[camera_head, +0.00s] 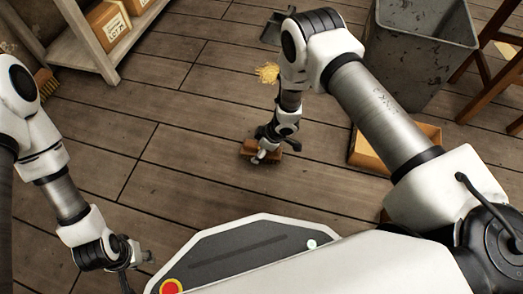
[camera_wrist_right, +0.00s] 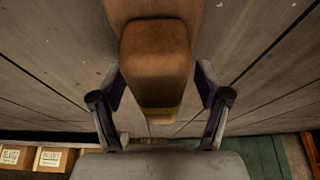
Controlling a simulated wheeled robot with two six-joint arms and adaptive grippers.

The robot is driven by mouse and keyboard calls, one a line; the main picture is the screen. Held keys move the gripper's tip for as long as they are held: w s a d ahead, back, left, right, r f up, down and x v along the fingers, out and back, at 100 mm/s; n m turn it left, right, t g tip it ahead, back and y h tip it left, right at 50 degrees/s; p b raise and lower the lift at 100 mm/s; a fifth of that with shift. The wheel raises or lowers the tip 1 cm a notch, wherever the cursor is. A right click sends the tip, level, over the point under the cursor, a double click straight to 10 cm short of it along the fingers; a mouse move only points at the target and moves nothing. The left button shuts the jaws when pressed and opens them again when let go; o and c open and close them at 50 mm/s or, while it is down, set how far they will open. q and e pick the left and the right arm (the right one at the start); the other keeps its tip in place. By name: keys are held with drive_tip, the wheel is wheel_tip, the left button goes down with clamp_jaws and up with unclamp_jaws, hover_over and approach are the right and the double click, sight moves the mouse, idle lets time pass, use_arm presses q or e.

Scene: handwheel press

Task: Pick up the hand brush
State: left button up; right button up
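The hand brush (camera_head: 246,148) is a brown block with dark bristles, low at the floor in the middle of the head view. My right gripper (camera_head: 264,150) is down at it and hides part of it. In the right wrist view, the brown brush (camera_wrist_right: 155,50) lies between the two fingers of my right gripper (camera_wrist_right: 160,82). The fingers stand apart on either side, with narrow gaps visible beside it. My left gripper (camera_head: 145,257) is at lower left, away from the brush; its fingers are too small to read.
A yellow pile of debris (camera_head: 267,73) lies on the floor beyond the brush. An orange-brown tray (camera_head: 371,158) and a grey bin (camera_head: 425,50) stand to the right. A shelf with boxes (camera_head: 108,25) and another brush (camera_head: 45,82) are at upper left. Floor at left of the brush is clear.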

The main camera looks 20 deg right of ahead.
drive_tip(key=c, duration=0.9)
wheel_tip(320, 180, up, 11)
drive_tip(key=p, duration=0.6)
drive_tip(key=shift+f+p, duration=0.2)
drive_tip(key=shift+p, duration=0.15)
drive_tip(key=o, duration=0.7)
drive_tip(key=c, duration=0.4)
drive_tip(key=shift+c, duration=0.2)
